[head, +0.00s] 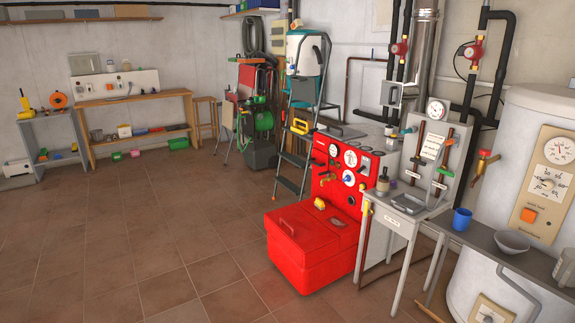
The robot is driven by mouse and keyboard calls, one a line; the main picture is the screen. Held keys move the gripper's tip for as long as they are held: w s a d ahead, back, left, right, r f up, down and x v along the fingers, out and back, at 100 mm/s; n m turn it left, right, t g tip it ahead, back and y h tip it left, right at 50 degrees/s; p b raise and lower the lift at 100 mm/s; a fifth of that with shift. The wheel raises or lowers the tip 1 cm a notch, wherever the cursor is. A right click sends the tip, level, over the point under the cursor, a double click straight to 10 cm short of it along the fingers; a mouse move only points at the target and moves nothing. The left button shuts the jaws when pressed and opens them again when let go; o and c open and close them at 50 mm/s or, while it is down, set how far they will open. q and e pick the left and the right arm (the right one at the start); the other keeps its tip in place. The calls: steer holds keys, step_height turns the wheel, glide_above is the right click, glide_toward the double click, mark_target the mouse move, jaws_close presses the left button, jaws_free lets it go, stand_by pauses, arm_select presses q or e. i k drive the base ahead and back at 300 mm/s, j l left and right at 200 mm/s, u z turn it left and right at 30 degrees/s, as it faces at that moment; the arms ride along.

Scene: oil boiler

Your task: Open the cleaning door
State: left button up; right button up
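The boiler has a red front panel (341,166) with several round gauges and knobs, at the middle right of the head view. A large red box-shaped cover (300,262) with a handle on its top stands on the floor directly in front of the panel. A small yellow part (319,203) shows at the panel's lower left, just above the cover. I cannot make out a separate cleaning door; the cover hides the lower boiler front. Neither of my grippers is in view.
A small grey table (398,224) stands close to the boiler's right. A bench (485,240) with a blue cup (462,219) and a bowl (512,242) lies before a white tank (535,110). A stepladder (300,125) stands behind the boiler. The tiled floor (150,240) at left is clear.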

mark_target(341, 133)
steer(key=i+z, duration=0.15)
steer(key=i, duration=0.4)
steer(key=i+j+z, duration=0.15)
steer(key=i, duration=0.4)
steer(key=i+j+z, duration=0.15)
steer(key=i, duration=0.35)
steer(key=i+j+z, duration=0.15)
steer(key=i+j, duration=0.2)
steer(key=i, duration=0.2)
